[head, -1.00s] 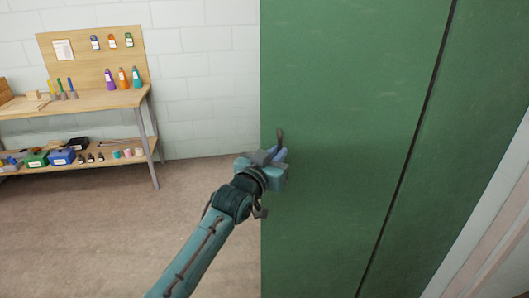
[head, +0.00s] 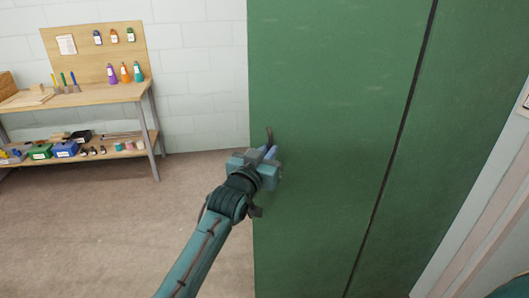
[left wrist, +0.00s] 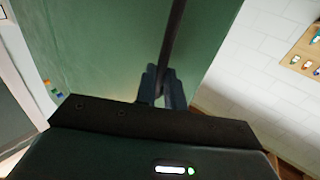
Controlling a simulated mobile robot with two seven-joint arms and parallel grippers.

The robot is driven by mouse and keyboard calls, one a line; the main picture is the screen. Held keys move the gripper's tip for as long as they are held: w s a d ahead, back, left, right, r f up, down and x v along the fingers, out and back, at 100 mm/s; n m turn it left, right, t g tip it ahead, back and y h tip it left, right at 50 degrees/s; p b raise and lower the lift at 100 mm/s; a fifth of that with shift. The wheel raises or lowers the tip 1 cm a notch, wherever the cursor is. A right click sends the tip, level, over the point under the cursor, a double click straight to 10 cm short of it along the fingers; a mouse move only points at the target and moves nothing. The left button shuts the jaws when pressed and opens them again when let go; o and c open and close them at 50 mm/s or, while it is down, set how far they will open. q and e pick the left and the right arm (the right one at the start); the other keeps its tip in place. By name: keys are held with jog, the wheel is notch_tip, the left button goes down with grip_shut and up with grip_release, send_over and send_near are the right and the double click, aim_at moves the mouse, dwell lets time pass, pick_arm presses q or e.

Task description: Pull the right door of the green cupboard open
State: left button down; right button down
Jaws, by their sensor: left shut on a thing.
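The green cupboard fills the right half of the head view. A broad green door panel (head: 325,130) ends at a free left edge, and a dark line divides it from more green on the right (head: 460,120). A thin dark handle (head: 269,134) stands near that left edge. It also shows as a dark bar in the left wrist view (left wrist: 174,40). My left gripper (head: 268,156) is at the handle, its fingers (left wrist: 162,88) shut around the bar's lower part. The cupboard's inside is hidden. My right gripper is not in view.
A wooden workbench (head: 85,95) with bottles, tools and a lower shelf of small boxes stands at the left by the white brick wall (head: 200,85). The brown floor (head: 110,235) between is clear. A pale frame (head: 480,235) borders the right side.

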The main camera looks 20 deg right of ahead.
pick_arm(q)
jog(key=shift+s+d+r, duration=0.1)
jog(key=shift+s+d, duration=0.35)
jog(key=shift+d, duration=0.2)
jog(key=c, duration=1.5)
grip_release()
jog(key=shift+d, duration=0.25)
jog(key=shift+w+a, duration=0.1)
jog(key=shift+a, duration=0.05)
jog(key=shift+a, duration=0.1)
jog(key=v, duration=1.3)
jog(key=shift+b, duration=0.4)
